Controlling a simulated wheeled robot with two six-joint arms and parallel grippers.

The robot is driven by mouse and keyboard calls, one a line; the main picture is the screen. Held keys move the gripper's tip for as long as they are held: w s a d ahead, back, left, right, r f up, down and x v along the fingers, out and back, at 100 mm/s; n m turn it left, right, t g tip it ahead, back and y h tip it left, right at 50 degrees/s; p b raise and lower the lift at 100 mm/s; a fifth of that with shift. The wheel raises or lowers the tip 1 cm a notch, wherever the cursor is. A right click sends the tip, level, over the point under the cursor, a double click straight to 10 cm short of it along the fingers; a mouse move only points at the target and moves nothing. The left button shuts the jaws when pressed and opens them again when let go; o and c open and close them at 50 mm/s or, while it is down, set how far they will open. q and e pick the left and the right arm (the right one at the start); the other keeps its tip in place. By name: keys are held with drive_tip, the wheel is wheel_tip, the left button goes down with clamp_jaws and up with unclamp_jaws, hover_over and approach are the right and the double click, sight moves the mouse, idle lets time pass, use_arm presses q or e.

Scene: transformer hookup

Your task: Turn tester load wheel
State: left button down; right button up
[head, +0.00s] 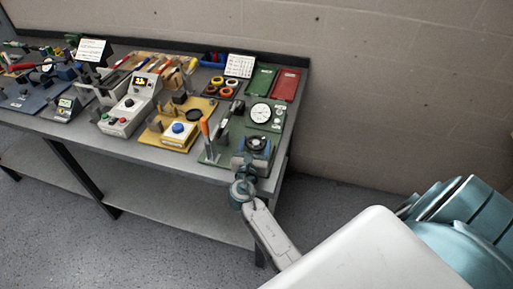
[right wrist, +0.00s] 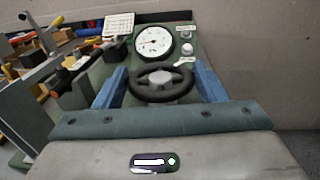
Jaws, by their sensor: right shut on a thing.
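The tester's load wheel (right wrist: 161,82) is a black spoked handwheel below the round white gauge (right wrist: 154,42) in the right wrist view. In the head view the wheel (head: 257,142) sits on the green tester board (head: 277,139) at the table's right end, with the gauge (head: 261,114) behind it. My right gripper (right wrist: 162,76) has one blue finger on each side of the wheel and is shut on its rim. In the head view the gripper (head: 254,146) partly covers the wheel's near side. My left gripper is not in view.
An orange-handled lever (head: 205,129) stands just left of the wheel. A yellow board with a blue knob (head: 179,128) and a grey control box (head: 128,111) are farther left. Green (head: 262,80) and red (head: 286,85) panels lie behind. A wall closes the back.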

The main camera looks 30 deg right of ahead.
drive_tip(key=m+g+h+b, duration=0.1)
drive_tip(key=m+g, duration=0.1)
drive_tip(key=m+g+h+b, duration=0.1)
drive_tip(key=g+h, duration=0.1)
drive_tip(key=g, duration=0.1)
drive_tip(key=m+g+h+b, duration=0.1)
drive_tip(key=m+g, duration=0.1)
drive_tip(key=shift+w+a+f+m+h, duration=0.1)
drive_tip(key=shift+w+a+m+h, duration=0.2)
drive_tip(key=shift+w, duration=0.1)
drive_tip(key=shift+w+m+g+h+b, duration=0.15)
drive_tip(key=shift+m+g+b, duration=0.3)
drive_tip(key=shift+m+g, duration=0.75)
drive_tip(key=shift+w+m+g+h+b, duration=0.1)
drive_tip(key=shift+m+g+h+b, duration=0.3)
drive_tip(key=shift+g, duration=1.4)
drive_tip(key=shift+m, duration=0.3)
drive_tip(key=o, duration=1)
